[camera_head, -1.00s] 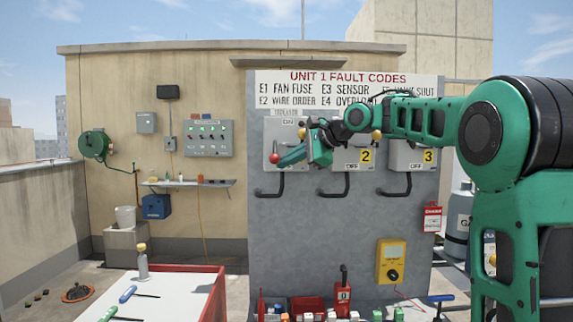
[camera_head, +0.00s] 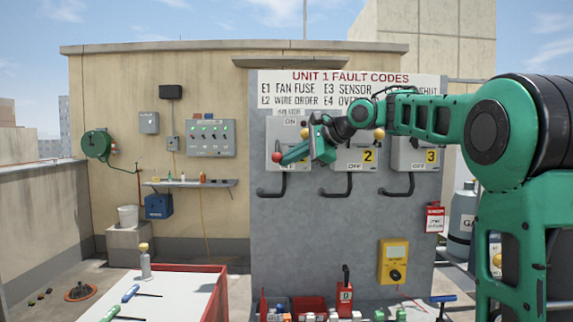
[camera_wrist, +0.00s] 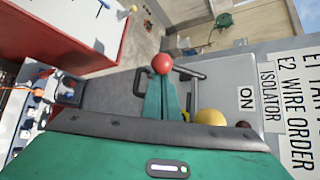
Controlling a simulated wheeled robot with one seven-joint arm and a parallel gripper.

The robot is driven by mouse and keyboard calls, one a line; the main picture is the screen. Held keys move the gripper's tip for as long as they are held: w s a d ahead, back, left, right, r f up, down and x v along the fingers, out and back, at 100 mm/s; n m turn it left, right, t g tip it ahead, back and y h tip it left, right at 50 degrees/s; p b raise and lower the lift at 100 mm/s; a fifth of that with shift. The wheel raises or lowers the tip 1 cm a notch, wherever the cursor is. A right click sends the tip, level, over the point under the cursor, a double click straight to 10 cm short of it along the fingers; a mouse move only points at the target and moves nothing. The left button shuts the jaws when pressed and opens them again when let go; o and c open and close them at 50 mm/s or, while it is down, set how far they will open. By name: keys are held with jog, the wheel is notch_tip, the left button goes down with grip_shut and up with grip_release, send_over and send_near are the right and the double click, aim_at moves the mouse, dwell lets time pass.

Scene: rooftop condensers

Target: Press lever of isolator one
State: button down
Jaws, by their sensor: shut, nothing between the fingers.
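Isolator one is the leftmost grey box (camera_head: 272,126) on the grey panel, with ON marked at its top. A red ball knob (camera_head: 277,157) shows at its lower left. A yellow knob (camera_head: 302,134) shows at its upper right. My gripper (camera_head: 283,161) is in front of this box, its fingers shut and empty, pointing left at the red knob. In the wrist view the red knob (camera_wrist: 163,63) sits right at the fingertips (camera_wrist: 163,78); I cannot tell whether they touch. My gripper and wrist hide the box's lower right and its number.
Isolator two (camera_head: 347,155) and isolator three (camera_head: 413,155) are to the right, partly behind my arm. Black conduits hang below the boxes. A yellow meter (camera_head: 393,262) is lower on the panel. A red-edged table (camera_head: 180,290) stands at front left.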

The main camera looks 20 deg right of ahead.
jog(key=shift+a+r, duration=0.15)
jog(key=shift+r, duration=0.05)
jog(key=shift+s+a+r, duration=0.15)
jog(key=shift+s+r, duration=0.15)
jog(key=shift+r, duration=0.4)
jog(key=shift+s+a+r, duration=0.1)
jog(key=shift+s+r, duration=0.2)
jog(key=shift+r, duration=0.4)
jog(key=v, duration=1)
jog(key=shift+s+d, duration=0.2)
jog(key=shift+d, duration=0.15)
